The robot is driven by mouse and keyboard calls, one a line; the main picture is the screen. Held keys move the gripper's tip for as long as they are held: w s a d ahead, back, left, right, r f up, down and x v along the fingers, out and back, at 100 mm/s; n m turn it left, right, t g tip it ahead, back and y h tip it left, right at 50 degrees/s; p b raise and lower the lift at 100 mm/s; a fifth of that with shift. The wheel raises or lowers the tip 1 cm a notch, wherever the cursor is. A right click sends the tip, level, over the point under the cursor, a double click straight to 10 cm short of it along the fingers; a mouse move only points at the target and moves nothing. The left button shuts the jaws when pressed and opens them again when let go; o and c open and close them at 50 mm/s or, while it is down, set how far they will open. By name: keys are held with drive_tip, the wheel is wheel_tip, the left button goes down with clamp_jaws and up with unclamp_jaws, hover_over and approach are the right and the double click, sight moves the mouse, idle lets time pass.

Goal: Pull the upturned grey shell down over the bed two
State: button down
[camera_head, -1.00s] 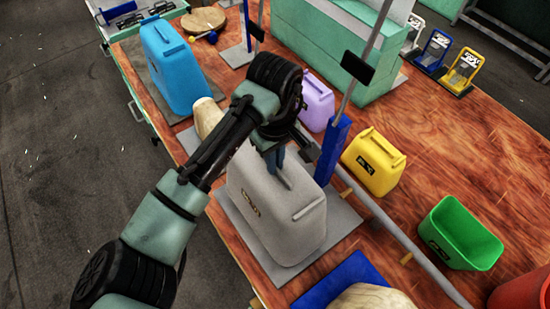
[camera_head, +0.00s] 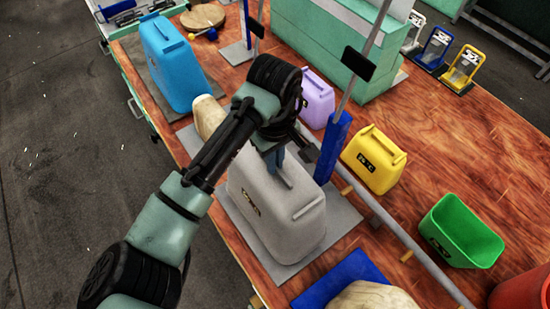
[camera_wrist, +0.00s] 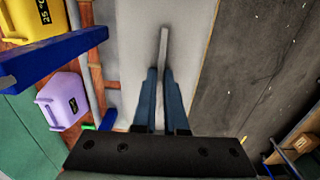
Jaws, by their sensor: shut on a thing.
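The grey shell (camera_head: 275,215) stands closed side up, its lower edge at the grey base plate (camera_head: 340,222). Whether it touches the plate all round is hard to tell. What is beneath it is hidden. My gripper (camera_head: 279,164) points down at the shell's top and is shut on its thin raised handle. In the wrist view the two blue fingers (camera_wrist: 160,75) hold this grey bar (camera_wrist: 163,48), and the pale shell top fills the middle. No label marks which bed this is.
A blue post (camera_head: 333,148) with a metal rod stands close right of the shell. Blue (camera_head: 170,62), lilac (camera_head: 317,98) and yellow (camera_head: 374,160) shells stand nearby. A blue plate with a pale lump (camera_head: 374,299) is in front.

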drive_tip(key=c, duration=0.9)
unclamp_jaws()
wheel_tip(320, 180, up, 13)
drive_tip(key=shift+b, duration=0.45)
